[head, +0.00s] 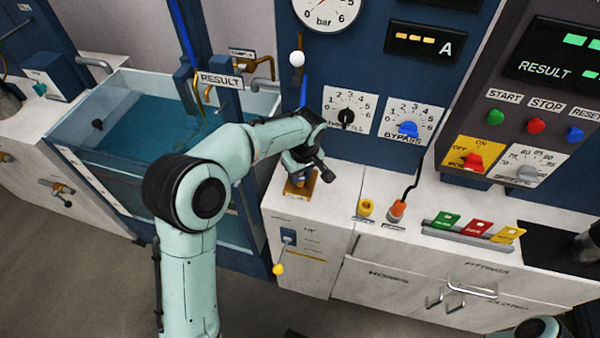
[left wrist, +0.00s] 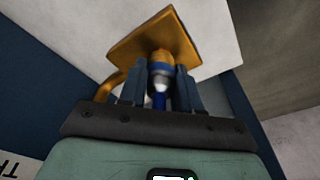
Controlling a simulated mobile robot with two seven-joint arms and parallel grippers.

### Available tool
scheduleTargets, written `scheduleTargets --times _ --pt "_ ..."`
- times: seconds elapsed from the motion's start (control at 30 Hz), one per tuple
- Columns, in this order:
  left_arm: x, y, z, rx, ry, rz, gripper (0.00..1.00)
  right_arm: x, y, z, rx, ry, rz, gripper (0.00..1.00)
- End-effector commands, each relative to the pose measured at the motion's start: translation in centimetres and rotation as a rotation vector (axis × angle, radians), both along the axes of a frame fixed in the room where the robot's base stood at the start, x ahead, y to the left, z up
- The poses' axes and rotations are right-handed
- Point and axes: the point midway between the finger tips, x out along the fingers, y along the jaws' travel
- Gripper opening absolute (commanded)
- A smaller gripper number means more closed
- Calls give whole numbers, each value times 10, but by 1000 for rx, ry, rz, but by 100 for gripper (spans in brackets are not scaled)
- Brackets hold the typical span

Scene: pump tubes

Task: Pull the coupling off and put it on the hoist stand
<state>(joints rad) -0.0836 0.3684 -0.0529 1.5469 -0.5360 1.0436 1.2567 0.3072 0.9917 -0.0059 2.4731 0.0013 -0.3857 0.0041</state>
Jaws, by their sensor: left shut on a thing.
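My left gripper (head: 306,172) is over the left end of the white bench, right of the water tank. In the left wrist view its two fingers (left wrist: 160,90) are shut on the coupling (left wrist: 161,66), a short silver piece with a blue band. A brass-coloured plate (left wrist: 178,38) with a bent arm lies directly beyond the coupling; I cannot tell whether they touch. In the head view a brass-coloured piece (head: 298,188) shows under the gripper, and the coupling is hidden there. I cannot tell which part is the hoist stand. My right gripper is out of view.
A blue panel with dials (head: 347,115) rises close behind. A yellow fitting (head: 366,208), an orange plug (head: 398,209) and coloured blocks (head: 476,228) stand on the bench to the right.

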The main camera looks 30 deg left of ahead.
Motion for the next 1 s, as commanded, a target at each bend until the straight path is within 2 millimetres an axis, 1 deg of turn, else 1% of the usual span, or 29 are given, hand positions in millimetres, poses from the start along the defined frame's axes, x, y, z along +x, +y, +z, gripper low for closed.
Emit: scheduleTargets --times 0.27,0.7,1.0 --pt "0 0 2 0 -1 0 0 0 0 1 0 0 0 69" --pt "1 0 12 0 -4 -1 0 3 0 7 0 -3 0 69" --pt "0 0 13 0 -2 0 0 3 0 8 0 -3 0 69"
